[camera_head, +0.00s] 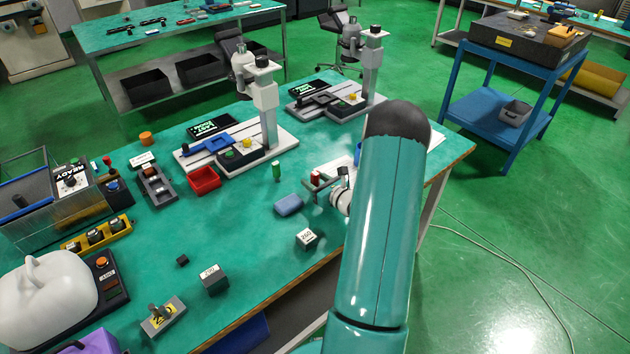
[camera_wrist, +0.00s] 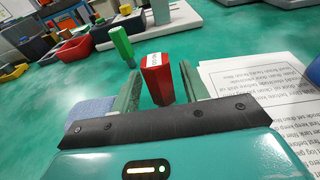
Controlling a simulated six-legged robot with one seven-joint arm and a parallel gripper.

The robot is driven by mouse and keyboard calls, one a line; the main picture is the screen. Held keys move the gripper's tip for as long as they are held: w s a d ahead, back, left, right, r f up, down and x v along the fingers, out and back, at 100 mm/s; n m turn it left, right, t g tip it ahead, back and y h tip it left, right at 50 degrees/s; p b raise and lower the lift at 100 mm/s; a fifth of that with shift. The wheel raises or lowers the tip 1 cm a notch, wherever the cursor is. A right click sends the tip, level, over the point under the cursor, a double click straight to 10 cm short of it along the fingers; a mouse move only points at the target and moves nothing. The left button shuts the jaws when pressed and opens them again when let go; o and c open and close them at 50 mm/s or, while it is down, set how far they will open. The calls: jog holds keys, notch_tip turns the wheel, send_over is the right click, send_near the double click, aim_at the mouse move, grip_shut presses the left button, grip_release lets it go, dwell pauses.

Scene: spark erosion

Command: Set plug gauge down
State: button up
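A red plug gauge with a white label (camera_wrist: 157,78) stands between the fingers of my gripper (camera_wrist: 163,85) in the wrist view. A strip of green table shows between the gauge and the right finger; the left finger is very close to it, and I cannot tell if they touch. The fingers are apart. In the head view the red gauge (camera_head: 316,177) stands at my gripper (camera_head: 322,184), beyond my arm. A green plug gauge (camera_head: 276,171) stands on the table to the left; it also shows in the wrist view (camera_wrist: 122,46). The red gauge's lower end is partly hidden.
A blue cloth (camera_head: 288,205) lies left of my gripper. A printed sheet (camera_wrist: 262,98) lies to the right. A red bin (camera_head: 204,181) and a measuring stand (camera_head: 264,110) are farther back. Bare table lies around the green gauge.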

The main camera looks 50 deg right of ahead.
jog(key=shift+r, duration=0.1)
jog(key=shift+s+r, duration=0.1)
jog(key=shift+s, duration=0.15)
jog(key=s, duration=0.3)
jog(key=s+a+r, duration=0.1)
jog(key=s, duration=0.3)
jog(key=s+r, duration=0.1)
jog(key=s, duration=0.3)
jog(key=shift+s+a, duration=0.1)
jog(key=shift+a, duration=0.1)
jog(key=w+a+r+n+g+y, duration=0.25)
jog(key=a+r+n, duration=0.3)
jog(key=a, duration=0.45)
jog(key=w+a+r+n+g+y, duration=0.1)
jog(key=a+r+n+g+y, duration=0.25)
jog(key=a+n, duration=0.45)
jog(key=w+a+r+n+g+y, duration=0.2)
jog(key=a+r+n+y, duration=0.3)
jog(key=a, duration=0.6)
jog(key=s+a+r+n+g+h, duration=0.2)
jog(key=s+a+r+n+h, duration=0.7)
jog(key=s+n, duration=0.5)
jog(key=shift+a+r+n+g, duration=0.3)
jog(key=shift+a+r+n, duration=0.85)
jog(key=shift+n, duration=1.2)
